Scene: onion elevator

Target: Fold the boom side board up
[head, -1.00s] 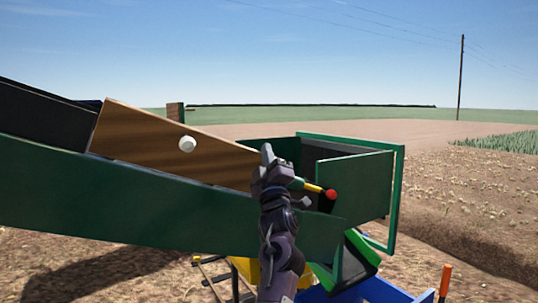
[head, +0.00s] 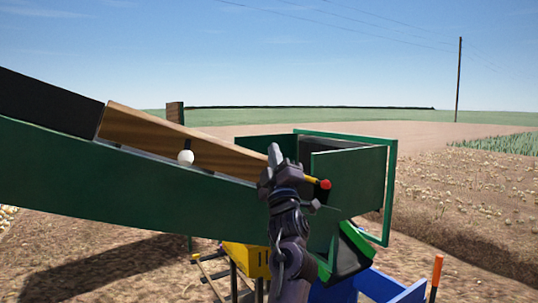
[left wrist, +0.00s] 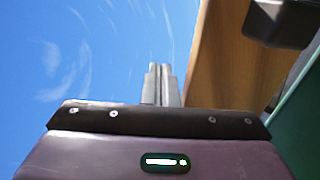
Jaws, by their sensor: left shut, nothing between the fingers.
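The boom side board (head: 150,130) is a wooden plank with a white knob (head: 185,157), sloping along the top of the green boom (head: 120,180). My left gripper (head: 274,156) points up at the board's lower right end, shut and empty. In the left wrist view, its closed fingers (left wrist: 157,82) stand against the sky, with the wooden board (left wrist: 215,55) just to their right, apart in the picture. I cannot tell whether gripper and board touch. My right gripper is not in view.
A red-tipped lever (head: 324,184) lies right beside my left gripper. A green box-like boom end (head: 350,180) stands to the right. A yellow crate (head: 245,257), a blue bin (head: 385,285) and an orange post (head: 437,270) are below. A dark part (left wrist: 280,20) is near the board.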

